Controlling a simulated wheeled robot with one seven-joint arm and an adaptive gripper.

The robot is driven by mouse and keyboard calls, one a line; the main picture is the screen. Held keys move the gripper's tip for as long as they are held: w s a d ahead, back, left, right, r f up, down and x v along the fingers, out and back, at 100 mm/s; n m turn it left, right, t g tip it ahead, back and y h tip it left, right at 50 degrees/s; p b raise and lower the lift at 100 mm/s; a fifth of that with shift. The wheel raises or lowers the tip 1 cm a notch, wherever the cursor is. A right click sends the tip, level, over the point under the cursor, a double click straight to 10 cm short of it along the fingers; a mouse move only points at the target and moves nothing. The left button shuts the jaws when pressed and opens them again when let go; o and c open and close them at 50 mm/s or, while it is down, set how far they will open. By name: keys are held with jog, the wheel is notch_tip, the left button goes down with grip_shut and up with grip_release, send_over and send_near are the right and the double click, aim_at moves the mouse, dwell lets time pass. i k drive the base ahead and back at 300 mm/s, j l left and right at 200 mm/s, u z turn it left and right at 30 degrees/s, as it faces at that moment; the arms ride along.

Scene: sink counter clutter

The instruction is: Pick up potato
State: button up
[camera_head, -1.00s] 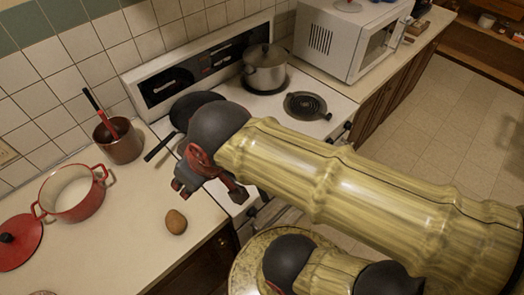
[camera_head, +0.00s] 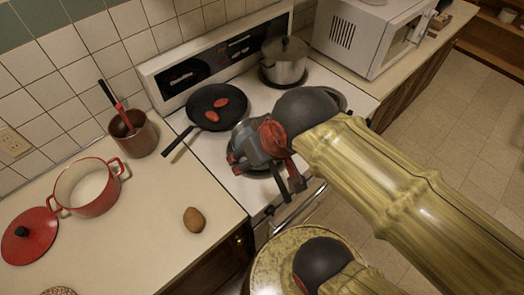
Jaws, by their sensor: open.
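The potato (camera_head: 194,220) is small, brown and oval. It lies on the bare light counter, near the counter's front edge and left of the stove. My gripper (camera_head: 262,172) is open and empty. It is over the front of the stove, to the right of the potato and well apart from it. The arm comes in from the right and hides part of the stove top.
A red pot (camera_head: 88,190), its red lid (camera_head: 28,238) and a brown utensil pot (camera_head: 133,136) stand on the counter left of the potato. A black pan (camera_head: 216,98) with red items and a steel pot (camera_head: 284,66) are on the stove. The counter around the potato is clear.

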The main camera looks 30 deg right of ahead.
aim_at(193, 219)
jog(key=z, duration=0.5)
jog(key=j+u, duration=0.1)
jog(key=u, duration=1.2)
jog(key=z, duration=0.4)
jog(key=j+z, duration=0.2)
jog(key=z, duration=0.25)
jog(key=k+j+z, duration=0.1)
jog(key=z, duration=0.3)
jog(key=k+j+z, duration=0.1)
jog(key=j+z, duration=0.15)
jog(key=z, duration=0.2)
jog(key=k+j+z, duration=0.1)
jog(key=z, duration=0.3)
jog(key=k+j, duration=0.25)
